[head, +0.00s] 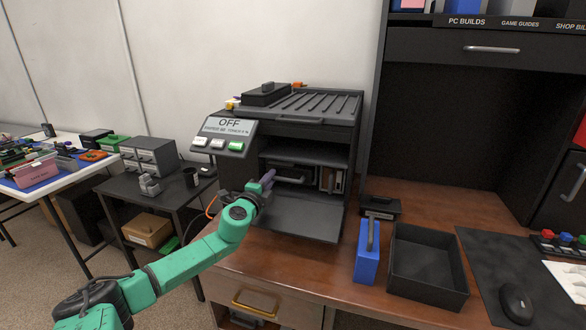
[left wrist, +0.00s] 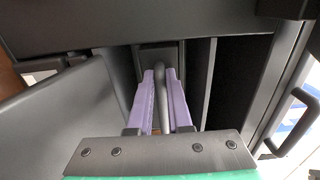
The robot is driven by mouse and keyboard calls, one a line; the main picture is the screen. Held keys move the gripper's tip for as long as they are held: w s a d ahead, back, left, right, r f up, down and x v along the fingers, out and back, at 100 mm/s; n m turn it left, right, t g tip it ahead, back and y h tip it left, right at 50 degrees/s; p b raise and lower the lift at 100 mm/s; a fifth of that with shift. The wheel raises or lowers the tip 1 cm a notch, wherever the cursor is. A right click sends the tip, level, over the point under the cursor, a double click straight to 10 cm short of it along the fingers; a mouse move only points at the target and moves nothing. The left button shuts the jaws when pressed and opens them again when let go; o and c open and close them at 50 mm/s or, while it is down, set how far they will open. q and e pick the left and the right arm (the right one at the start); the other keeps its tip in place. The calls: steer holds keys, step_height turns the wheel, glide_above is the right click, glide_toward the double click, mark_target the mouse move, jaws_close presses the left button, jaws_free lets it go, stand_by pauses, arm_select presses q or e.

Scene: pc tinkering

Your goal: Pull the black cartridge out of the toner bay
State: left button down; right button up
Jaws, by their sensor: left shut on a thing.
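The printer (head: 318,116) stands on the desk with its front flap (head: 305,216) folded down and its toner bay (head: 303,155) open. The black cartridge (head: 292,173) sits inside the bay, mostly in shadow. In the left wrist view, its upright grey handle (left wrist: 160,85) stands out from a dark face (left wrist: 178,57). My left gripper (head: 267,180) reaches in at the bay's left side. Its purple fingers (left wrist: 160,80) are shut on the handle, one on each side. The cartridge's body behind the handle is mostly hidden. My right gripper is in neither view.
A blue cartridge (head: 367,254) with a dark handle stands on the desk, right of the flap. A black open tray (head: 429,294), apparently empty, is beside it. A small black item (head: 380,206) lies behind them. A mouse (head: 516,303) rests on a mat at the right.

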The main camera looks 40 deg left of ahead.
arm_select(q)
steer(key=shift+p+v, duration=0.5)
steer(key=shift+v, duration=1.45)
steer(key=c, duration=0.8)
jaws_free()
steer(key=shift+w, duration=0.1)
steer(key=shift+o, duration=0.2)
steer(key=shift+f, duration=0.1)
